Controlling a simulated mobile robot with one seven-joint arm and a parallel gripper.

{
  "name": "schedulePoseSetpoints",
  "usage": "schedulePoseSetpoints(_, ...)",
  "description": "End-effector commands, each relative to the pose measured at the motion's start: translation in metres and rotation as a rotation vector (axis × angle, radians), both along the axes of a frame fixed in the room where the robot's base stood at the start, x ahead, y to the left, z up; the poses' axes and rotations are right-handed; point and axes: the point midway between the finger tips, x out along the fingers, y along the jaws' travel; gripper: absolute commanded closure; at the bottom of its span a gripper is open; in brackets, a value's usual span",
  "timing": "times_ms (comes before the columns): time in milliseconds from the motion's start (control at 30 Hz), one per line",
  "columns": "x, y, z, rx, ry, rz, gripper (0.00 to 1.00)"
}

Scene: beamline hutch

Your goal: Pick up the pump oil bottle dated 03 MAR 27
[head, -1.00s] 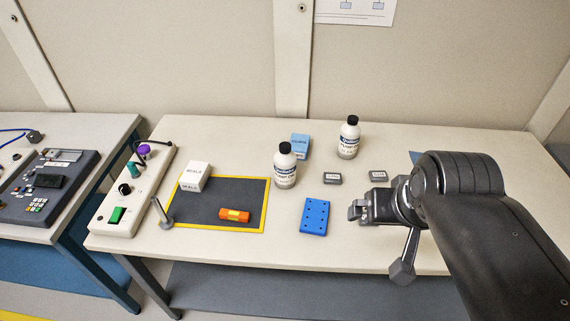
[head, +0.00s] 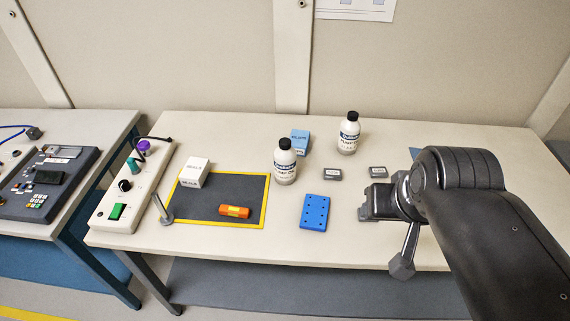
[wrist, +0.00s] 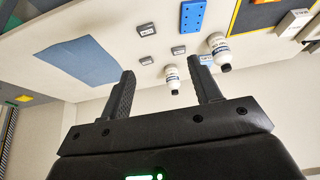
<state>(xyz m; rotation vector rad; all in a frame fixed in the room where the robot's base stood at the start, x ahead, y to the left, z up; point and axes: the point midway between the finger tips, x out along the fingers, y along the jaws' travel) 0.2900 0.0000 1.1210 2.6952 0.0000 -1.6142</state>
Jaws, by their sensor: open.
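Two white bottles with black caps and dark-banded labels stand upright on the bench. The nearer bottle (head: 285,166) is by the right edge of the dark mat; the farther bottle (head: 348,137) is behind it to the right. The date on either label is too small to read. My gripper (head: 366,206) is open and empty, to the right of the blue block and apart from both bottles. In the wrist view my gripper (wrist: 162,72) has its fingers spread, with the farther bottle (wrist: 171,76) beyond them and the nearer bottle (wrist: 220,50) to the right.
A blue holed block (head: 314,213) and two small grey boxes (head: 332,174) (head: 377,172) lie near my gripper. A light-blue box (head: 300,142) stands behind the nearer bottle. The yellow-edged mat (head: 205,208) holds a white box (head: 194,173) and an orange level (head: 234,211).

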Motion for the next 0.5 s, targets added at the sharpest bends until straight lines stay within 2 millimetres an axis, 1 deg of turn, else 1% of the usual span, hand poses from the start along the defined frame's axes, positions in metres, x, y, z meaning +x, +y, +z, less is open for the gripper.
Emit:
schedulePoseSetpoints(133,0.005,0.001,0.002,-0.001,0.002,0.006,0.43)
schedulePoseSetpoints(233,0.019,0.005,0.007,-0.006,0.009,0.023,0.43)
schedulePoseSetpoints(367,0.053,0.017,0.015,-0.014,0.021,0.063,0.43)
schedulePoseSetpoints(500,0.096,0.034,0.021,-0.023,0.034,0.113,0.43)
